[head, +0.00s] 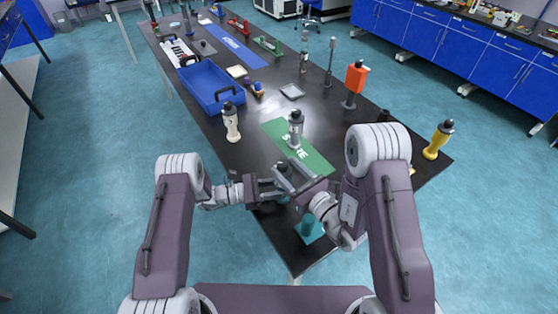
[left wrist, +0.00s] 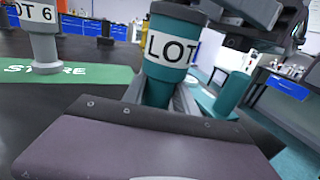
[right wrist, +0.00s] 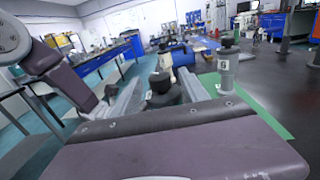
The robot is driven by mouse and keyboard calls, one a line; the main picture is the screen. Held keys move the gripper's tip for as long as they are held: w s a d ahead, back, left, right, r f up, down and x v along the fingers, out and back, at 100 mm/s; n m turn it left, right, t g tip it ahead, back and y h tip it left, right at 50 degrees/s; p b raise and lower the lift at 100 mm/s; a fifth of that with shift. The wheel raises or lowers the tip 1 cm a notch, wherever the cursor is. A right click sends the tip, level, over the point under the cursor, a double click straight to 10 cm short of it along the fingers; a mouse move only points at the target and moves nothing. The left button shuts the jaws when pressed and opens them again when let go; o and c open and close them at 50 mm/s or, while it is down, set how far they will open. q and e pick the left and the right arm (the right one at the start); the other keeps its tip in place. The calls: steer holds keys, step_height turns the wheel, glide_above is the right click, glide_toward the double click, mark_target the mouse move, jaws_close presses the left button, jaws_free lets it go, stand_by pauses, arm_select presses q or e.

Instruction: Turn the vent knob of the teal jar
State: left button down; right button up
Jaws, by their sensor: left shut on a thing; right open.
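The teal jar (left wrist: 168,62) with a white LOT label stands upright between the fingers of my left gripper (head: 272,188), which is shut around its body. In the head view the jar is mostly hidden by my grippers. My right gripper (head: 297,184) is open at the jar's top. In the right wrist view a dark knob or cap (right wrist: 164,88) lies between its spread fingers; I cannot tell whether they touch it.
A teal stand (head: 309,230) is near the table's front corner. A grey jar (head: 296,128) stands on the green STORE mat (head: 318,160).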

steer(key=shift+v, duration=1.15)
steer(key=shift+w, duration=0.1)
steer(key=s+d+n+g+y, duration=0.1)
steer(key=d+n+g+y, duration=0.4)
steer(key=x, duration=1.2)
steer(key=shift+s, duration=0.1)
